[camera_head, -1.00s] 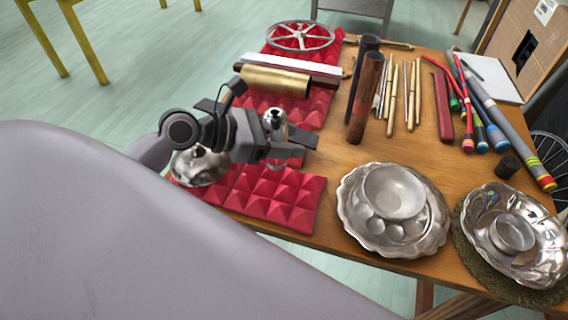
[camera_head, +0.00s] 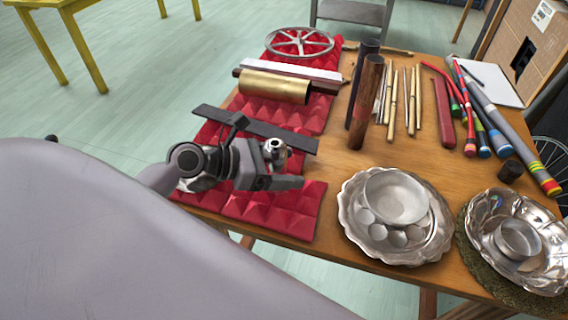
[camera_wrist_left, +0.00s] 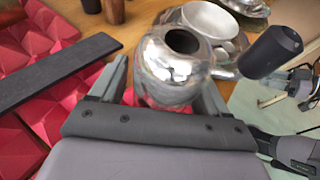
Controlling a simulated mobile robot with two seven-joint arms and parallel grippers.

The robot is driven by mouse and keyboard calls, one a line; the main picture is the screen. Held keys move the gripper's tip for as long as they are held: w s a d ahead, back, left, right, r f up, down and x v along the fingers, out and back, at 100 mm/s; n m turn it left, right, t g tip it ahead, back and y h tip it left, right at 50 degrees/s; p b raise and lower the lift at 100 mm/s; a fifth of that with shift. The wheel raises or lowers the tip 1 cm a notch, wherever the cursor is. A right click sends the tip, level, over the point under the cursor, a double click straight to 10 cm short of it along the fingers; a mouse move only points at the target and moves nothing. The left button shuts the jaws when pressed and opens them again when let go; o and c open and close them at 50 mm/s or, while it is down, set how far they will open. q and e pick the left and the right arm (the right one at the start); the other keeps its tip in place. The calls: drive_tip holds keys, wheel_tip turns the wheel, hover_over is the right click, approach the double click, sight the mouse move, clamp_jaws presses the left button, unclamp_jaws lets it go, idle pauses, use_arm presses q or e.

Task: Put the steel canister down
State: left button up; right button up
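The shiny steel canister (camera_head: 275,151) is at my left gripper (camera_head: 283,166) in the head view, above the red pyramid foam. In the left wrist view the canister (camera_wrist_left: 172,72) is rounded, with a dark opening on top, and sits between the two fingers of my left gripper (camera_wrist_left: 168,82). It moves with the gripper, so I take it as held; the finger contact is not clear. Parts that look like my right arm and gripper (camera_wrist_left: 300,84) show at the right edge of the wrist view, too small to read.
Red foam (camera_head: 268,213) covers the table's left side, with a dark bar (camera_head: 292,138) across it and a brass cylinder (camera_head: 275,86) behind. Silver dishes (camera_head: 352,232) stand to the right.

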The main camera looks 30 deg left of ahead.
use_arm(q)
drive_tip(key=shift+r, duration=0.1)
drive_tip(key=shift+s+a+r, duration=0.1)
drive_tip(key=shift+a, duration=0.05)
drive_tip(key=v, duration=1.1)
drive_tip(key=shift+s+r+p, duration=0.2)
drive_tip(key=shift+p, duration=0.1)
drive_tip(key=shift+a, duration=0.15)
